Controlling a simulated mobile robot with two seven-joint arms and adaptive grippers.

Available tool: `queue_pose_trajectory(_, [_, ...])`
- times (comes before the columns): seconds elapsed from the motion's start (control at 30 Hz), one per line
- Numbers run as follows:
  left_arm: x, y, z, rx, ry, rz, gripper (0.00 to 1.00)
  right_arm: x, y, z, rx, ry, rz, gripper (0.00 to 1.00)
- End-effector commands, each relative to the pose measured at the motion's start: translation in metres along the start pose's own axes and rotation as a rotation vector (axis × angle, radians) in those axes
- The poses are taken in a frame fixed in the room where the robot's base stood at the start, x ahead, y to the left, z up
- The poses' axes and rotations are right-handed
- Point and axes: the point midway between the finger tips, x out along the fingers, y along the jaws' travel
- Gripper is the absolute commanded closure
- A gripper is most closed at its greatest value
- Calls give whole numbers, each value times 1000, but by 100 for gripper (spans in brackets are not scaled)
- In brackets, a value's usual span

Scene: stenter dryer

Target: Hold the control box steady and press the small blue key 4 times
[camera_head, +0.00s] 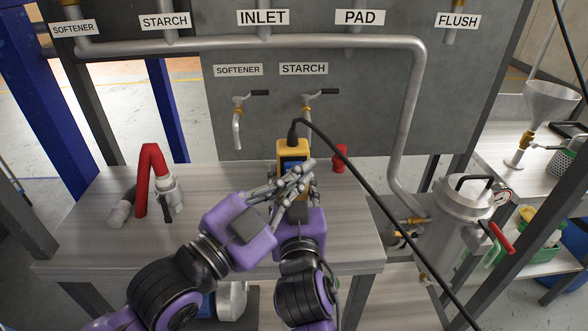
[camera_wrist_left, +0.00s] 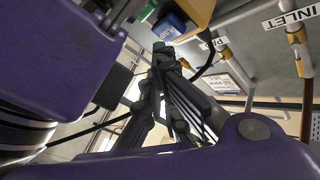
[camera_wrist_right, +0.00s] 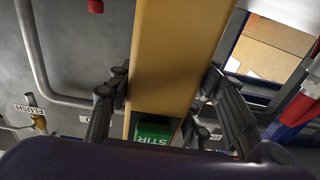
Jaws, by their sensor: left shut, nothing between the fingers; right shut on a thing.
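The yellow control box (camera_head: 293,147) hangs upright on a black cable above the table. Its blue key (camera_head: 290,164) is partly hidden by my left fingers; the left wrist view shows a blue key lettered PUMP (camera_wrist_left: 168,27). My right gripper (camera_wrist_right: 165,88) is shut on the control box, with fingers on both sides of its yellow body. A green key lettered STIR (camera_wrist_right: 153,131) shows low on the box there. My left gripper (camera_head: 306,168) is shut and empty, its fingertips (camera_wrist_left: 163,50) close to the blue key. I cannot tell whether they touch it.
A red and grey pipe fitting (camera_head: 152,182) stands on the left of the table (camera_head: 80,235). A small red item (camera_head: 340,158) is behind the box to the right. Taps (camera_head: 237,120) and pipes are on the grey panel. A metal vessel (camera_head: 463,212) stands at right.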

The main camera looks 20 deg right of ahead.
Motion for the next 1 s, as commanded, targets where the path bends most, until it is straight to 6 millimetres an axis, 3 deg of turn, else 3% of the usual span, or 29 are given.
queue_pose_trajectory(1.0, [6, -4, 4, -1, 0, 0, 100, 0, 0, 0, 1, 0, 0, 96])
